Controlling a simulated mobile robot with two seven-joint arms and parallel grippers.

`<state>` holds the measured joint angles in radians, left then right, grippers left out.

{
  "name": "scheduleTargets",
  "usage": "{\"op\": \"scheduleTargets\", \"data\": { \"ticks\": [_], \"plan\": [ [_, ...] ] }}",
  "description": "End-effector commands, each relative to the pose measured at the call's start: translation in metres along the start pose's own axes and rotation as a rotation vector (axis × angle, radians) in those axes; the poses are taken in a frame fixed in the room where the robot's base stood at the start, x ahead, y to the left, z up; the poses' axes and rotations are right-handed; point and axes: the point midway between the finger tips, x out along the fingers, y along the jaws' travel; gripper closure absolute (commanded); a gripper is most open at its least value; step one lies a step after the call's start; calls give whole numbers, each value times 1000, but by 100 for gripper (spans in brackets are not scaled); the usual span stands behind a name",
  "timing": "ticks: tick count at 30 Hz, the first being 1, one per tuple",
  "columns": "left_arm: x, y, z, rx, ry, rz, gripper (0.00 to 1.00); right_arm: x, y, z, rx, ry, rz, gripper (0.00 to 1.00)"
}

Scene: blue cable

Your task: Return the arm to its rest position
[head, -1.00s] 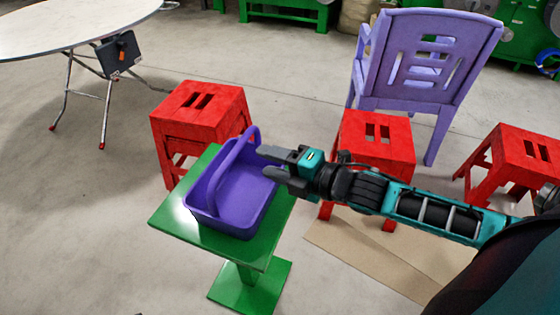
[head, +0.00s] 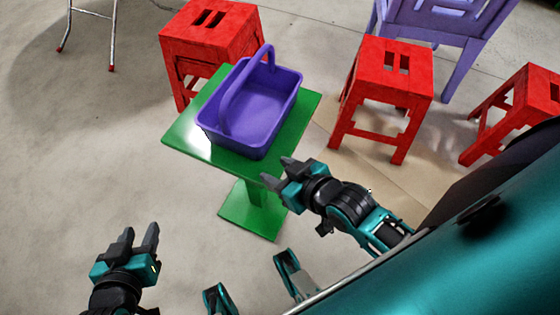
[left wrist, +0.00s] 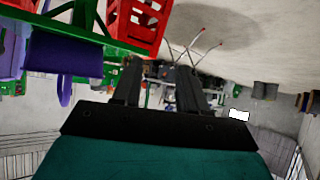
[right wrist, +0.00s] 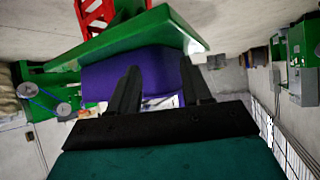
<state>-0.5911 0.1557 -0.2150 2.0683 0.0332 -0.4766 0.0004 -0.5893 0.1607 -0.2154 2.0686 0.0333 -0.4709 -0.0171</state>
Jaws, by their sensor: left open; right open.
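My right gripper (head: 277,172) is open and empty, beside the near right edge of the green table (head: 185,143) and apart from the purple basket (head: 265,95). Its open fingers show in the right wrist view (right wrist: 160,85), with the basket (right wrist: 140,70) beyond them. My left gripper (head: 142,240) is open and empty over bare floor at the lower left. Its fingers also show in the left wrist view (left wrist: 157,80). The basket stands on the table with its handle up; I see nothing inside it.
Red stools stand behind the table (head: 212,45), to its right (head: 385,85) and at the far right (head: 525,100). A lilac chair (head: 445,25) is at the back right. The floor (head: 100,165) left of the table is clear.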

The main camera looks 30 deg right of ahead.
Motion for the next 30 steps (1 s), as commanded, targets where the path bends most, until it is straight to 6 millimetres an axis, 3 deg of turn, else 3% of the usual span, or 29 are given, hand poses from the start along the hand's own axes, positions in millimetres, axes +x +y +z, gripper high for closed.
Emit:
{"op": "scheduleTargets", "data": {
  "ticks": [10, 15, 22, 30],
  "plan": [
    [-1, 1, -3, -7, 1, 0, 57, -2, -2, 1, 31, -9, 1, 51],
    [-18, 0, -26, -7, 6, -10, 57, -19, 4, -16, 25, -15, 18, 51],
    [-45, -17, -33, 6, -18, -54, 57, -44, 16, -33, 15, -23, 53, 51],
    [-49, -22, -32, 11, -18, -67, 57, -49, 21, -32, 10, -24, 66, 51]
  ]
}}
